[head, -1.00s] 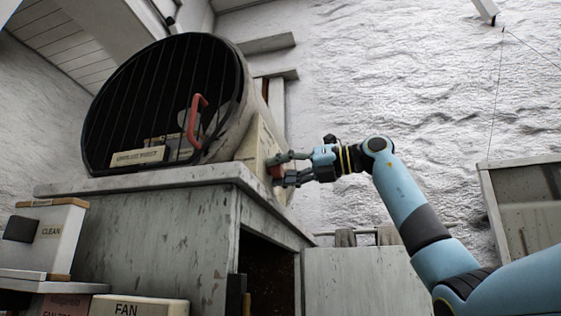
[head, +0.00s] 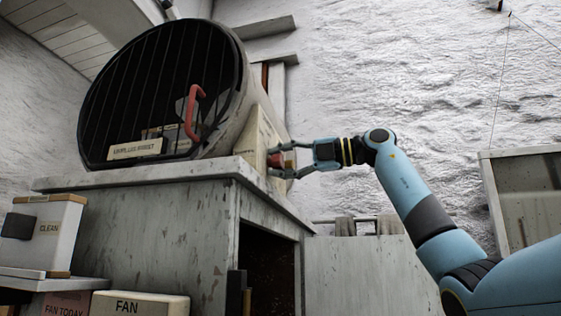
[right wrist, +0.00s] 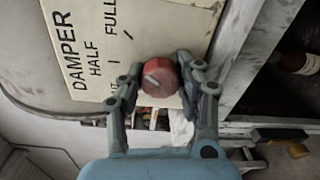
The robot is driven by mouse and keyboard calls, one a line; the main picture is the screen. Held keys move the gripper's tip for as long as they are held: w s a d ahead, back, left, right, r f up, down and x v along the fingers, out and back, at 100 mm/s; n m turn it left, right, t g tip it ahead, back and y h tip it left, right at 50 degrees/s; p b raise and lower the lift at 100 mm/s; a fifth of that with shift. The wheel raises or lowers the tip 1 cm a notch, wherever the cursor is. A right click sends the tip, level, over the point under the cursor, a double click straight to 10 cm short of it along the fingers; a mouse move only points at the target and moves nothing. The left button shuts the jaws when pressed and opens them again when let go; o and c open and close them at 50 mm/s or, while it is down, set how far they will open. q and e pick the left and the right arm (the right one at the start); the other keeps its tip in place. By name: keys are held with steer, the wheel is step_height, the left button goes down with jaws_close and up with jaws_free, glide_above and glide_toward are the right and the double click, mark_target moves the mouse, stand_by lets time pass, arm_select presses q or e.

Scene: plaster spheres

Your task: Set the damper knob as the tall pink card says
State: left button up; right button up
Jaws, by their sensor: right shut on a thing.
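The damper knob (right wrist: 158,78) is red with a pale pointer mark. It sits on a cream plate (right wrist: 85,25) lettered DAMPER, HALF and FULL; a further label is partly covered by a finger. The pointer mark slants toward the plate's lettered side; its exact setting is hard to read. My right gripper (head: 277,161) is shut on the knob, one finger on each side. A pinkish card (head: 66,303) reading FAN TODAY stands low at the left in the head view, cut off by the frame; I cannot tell that it is the tall pink card. My left gripper is not in view.
A round barred drum (head: 165,95) with a red handle (head: 193,112) lies on a worn cabinet (head: 150,183). A sign stands at its mouth. A CLEAN box (head: 48,228) and a FAN box (head: 138,304) are at lower left. The cabinet's front is open and dark.

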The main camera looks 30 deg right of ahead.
steer(key=shift+m, duration=1)
steer(key=o, duration=1.2)
steer(key=shift+d, duration=0.1)
steer(key=shift+s+d, duration=0.1)
steer(key=shift+s, duration=0.05)
steer(key=shift+v, duration=5.8)
